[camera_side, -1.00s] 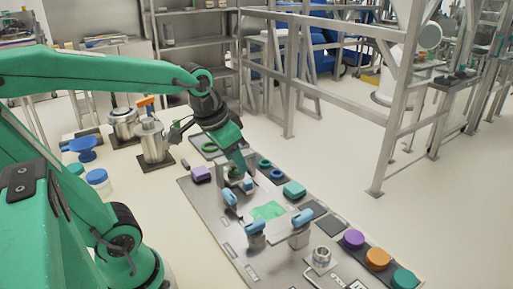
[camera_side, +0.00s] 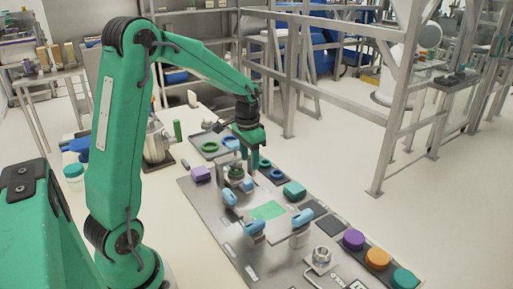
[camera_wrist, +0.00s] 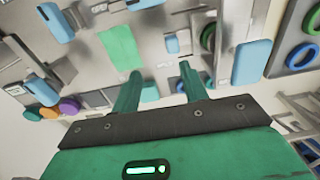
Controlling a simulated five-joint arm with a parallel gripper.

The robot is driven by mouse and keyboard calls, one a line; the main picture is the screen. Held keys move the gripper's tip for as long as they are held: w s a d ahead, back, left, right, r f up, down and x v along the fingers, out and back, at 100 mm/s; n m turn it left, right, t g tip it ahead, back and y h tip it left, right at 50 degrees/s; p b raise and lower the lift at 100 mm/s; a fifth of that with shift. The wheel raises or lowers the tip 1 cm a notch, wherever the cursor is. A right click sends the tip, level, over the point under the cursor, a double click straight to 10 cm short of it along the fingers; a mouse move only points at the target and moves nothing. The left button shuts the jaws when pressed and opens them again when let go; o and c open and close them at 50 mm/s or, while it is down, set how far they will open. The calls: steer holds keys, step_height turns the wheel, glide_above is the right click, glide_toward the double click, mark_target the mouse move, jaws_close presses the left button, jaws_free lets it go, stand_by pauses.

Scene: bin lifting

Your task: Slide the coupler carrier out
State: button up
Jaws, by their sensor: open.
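My gripper (camera_side: 248,170) points down over the far part of the grey metal fixture plate (camera_side: 215,214). In the wrist view my gripper (camera_wrist: 160,70) is open, with nothing visible between its two green fingers. A dark green ring (camera_side: 236,173) sits in a metal holder just left of the fingers; a green ring (camera_wrist: 207,36) also shows in the wrist view. I cannot tell for sure which part is the coupler carrier. Light blue clamp handles (camera_side: 229,198) stand nearer on the plate, around a flat green patch (camera_side: 268,211).
A teal block (camera_side: 294,189) and blue rings (camera_side: 277,174) lie along the plate's right side. A purple block (camera_side: 201,174) is at its left edge. Purple (camera_side: 353,240), orange (camera_side: 377,258) and teal round caps line the near right. A metal canister (camera_side: 156,143) stands behind left.

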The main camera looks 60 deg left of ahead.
mark_target(248, 181)
steer(key=shift+g, duration=0.3)
steer(key=a+f, duration=0.1)
steer(key=w+a+f, duration=0.1)
steer(key=f, duration=0.1)
steer(key=shift+a+f, duration=0.15)
steer(key=shift+a, duration=0.15)
steer(key=shift+f, duration=0.1)
steer(key=shift+f, duration=3.8)
steer(key=shift+c, duration=0.2)
jaws_close()
